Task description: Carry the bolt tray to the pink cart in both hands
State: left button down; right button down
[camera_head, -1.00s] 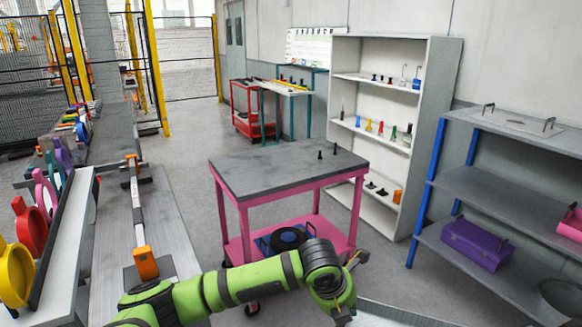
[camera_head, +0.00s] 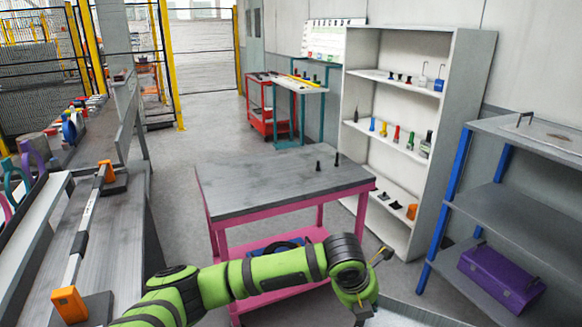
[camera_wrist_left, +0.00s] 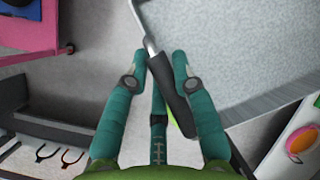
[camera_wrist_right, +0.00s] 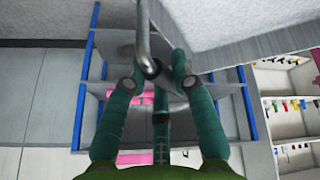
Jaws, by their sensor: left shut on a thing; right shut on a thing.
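The pink cart (camera_head: 222,240) stands ahead, with a grey top and a pink lower shelf. Its pink frame also shows at the upper left of the left wrist view (camera_wrist_left: 28,30). The bolt tray (camera_head: 402,317) shows only as a pale grey strip at the bottom of the head view. Its speckled grey surface fills the upper right of the left wrist view (camera_wrist_left: 235,50). My left gripper (camera_wrist_left: 158,68) is shut on a tray handle with a dark grip. My right gripper (camera_wrist_right: 151,70) is shut on the other handle, a grey bar. No bolts are visible in the tray.
Two small dark pegs stand near the far right of the cart top; the rest of it is clear. A blue-legged shelf (camera_head: 500,210) and a white bookcase (camera_head: 468,110) stand right. A long bench (camera_head: 125,215) runs along the left. A red cart (camera_head: 262,120) is farther back.

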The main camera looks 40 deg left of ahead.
aim_at(250, 180)
jog(key=i+u, duration=0.25)
jog(key=i, duration=0.25)
jog(key=i+l+u, duration=0.25)
jog(key=i, duration=0.25)
jog(key=i+u, duration=0.35)
jog(key=i+j+u, duration=0.1)
jog(key=u, duration=0.25)
jog(key=i+u, duration=0.35)
jog(key=i+j+u, duration=0.1)
jog(key=i+u, duration=0.6)
jog(key=u, duration=0.2)
jog(key=i+j+z, duration=0.1)
jog(key=i+z, duration=0.2)
jog(key=i, duration=0.2)
jog(key=z, duration=0.4)
